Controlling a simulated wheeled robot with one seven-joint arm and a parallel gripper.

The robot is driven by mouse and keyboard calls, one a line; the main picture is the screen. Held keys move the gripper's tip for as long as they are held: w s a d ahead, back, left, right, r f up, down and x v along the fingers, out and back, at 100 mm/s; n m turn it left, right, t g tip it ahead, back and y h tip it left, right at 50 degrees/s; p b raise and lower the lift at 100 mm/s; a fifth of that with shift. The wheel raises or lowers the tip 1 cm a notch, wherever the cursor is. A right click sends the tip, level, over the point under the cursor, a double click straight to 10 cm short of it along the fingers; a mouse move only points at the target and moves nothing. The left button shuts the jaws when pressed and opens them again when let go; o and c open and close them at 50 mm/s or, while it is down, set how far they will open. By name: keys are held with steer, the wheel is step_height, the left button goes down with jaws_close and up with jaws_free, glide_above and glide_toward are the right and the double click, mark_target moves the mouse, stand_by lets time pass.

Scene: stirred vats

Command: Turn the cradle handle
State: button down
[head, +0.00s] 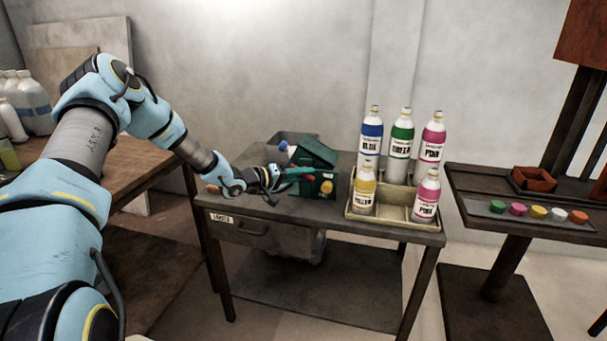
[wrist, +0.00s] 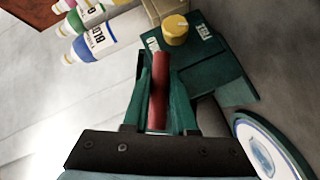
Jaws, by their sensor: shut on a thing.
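The cradle is a dark green box (head: 318,155) with a yellow knob (head: 327,186), standing on the middle table. In the wrist view the green box (wrist: 215,65) and the yellow knob (wrist: 174,30) lie ahead of my gripper. The handle is a red bar (wrist: 158,92) in front of the box. My gripper (wrist: 160,80) is shut on it, with one teal finger on each side. In the head view my gripper (head: 296,175) reaches in from the left at the box's front; the handle is small and mostly covered there.
A beige tray (head: 385,219) with several labelled bottles stands close to the right of the box. A round white plate-like thing (wrist: 268,150) with a dark rim is near my gripper in the wrist view. A drawer (head: 262,232) is under the tabletop. A side stand (head: 480,185) holds paint pots.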

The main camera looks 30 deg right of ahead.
steer(key=m+t+y, duration=0.1)
steer(key=m+y, duration=0.1)
steer(key=y, duration=0.1)
steer(key=shift+m+p, duration=0.3)
steer(key=shift+f+m+t+y+b, duration=0.15)
steer(key=shift+m+t+y+b, duration=0.45)
steer(key=shift+y, duration=0.4)
steer(key=m+t+y+b, duration=0.1)
steer(key=y+b, duration=0.1)
steer(key=b, duration=0.2)
steer(key=shift+f+m, duration=0.15)
steer(key=shift+m, duration=0.15)
steer(key=t+y+b, duration=0.1)
steer(key=b, duration=0.2)
steer(key=shift+w+a+m, duration=0.1)
steer(key=shift+a+m, duration=0.05)
steer(key=shift+m, duration=0.25)
steer(key=shift+r+b, duration=0.25)
steer(key=shift+b, duration=0.05)
steer(key=c, duration=0.7)
jaws_free()
